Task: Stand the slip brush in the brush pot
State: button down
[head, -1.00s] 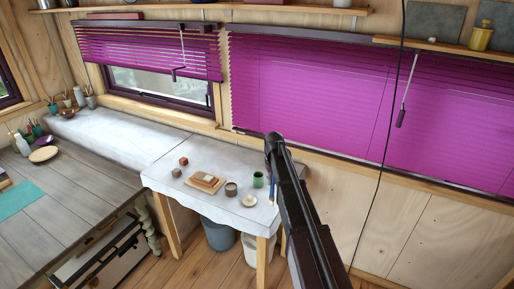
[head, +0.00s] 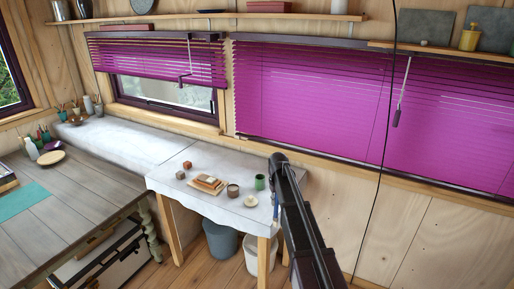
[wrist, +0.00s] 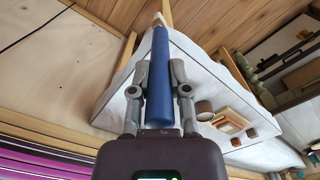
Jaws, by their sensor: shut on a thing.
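My gripper (wrist: 160,78) is shut on a long blue brush (wrist: 161,60), which lies between its two grey fingers. In the head view my gripper (head: 277,180) is at the right end of the white-covered table (head: 190,165), mostly seen from behind my dark arm. A bit of the blue brush (head: 275,202) shows below it. A green cup (head: 260,182) stands just left of my gripper, apart from it. A grey-brown cup (head: 233,191) stands further left. I cannot tell which cup is the brush pot.
Stacked boards (head: 208,184), small reddish blocks (head: 187,165) and a pale round disc (head: 250,201) are on the white table. Magenta blinds (head: 310,110) hang behind. A grey bucket (head: 220,238) and a white bin (head: 255,255) stand beneath.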

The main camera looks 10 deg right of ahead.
aim_at(275, 220)
jog(key=f+b, duration=0.6)
jog(key=s+f+b, duration=0.1)
jog(key=f+b, duration=0.2)
jog(key=f, duration=0.1)
jog(key=shift+f, duration=0.1)
jog(key=shift+a, duration=0.15)
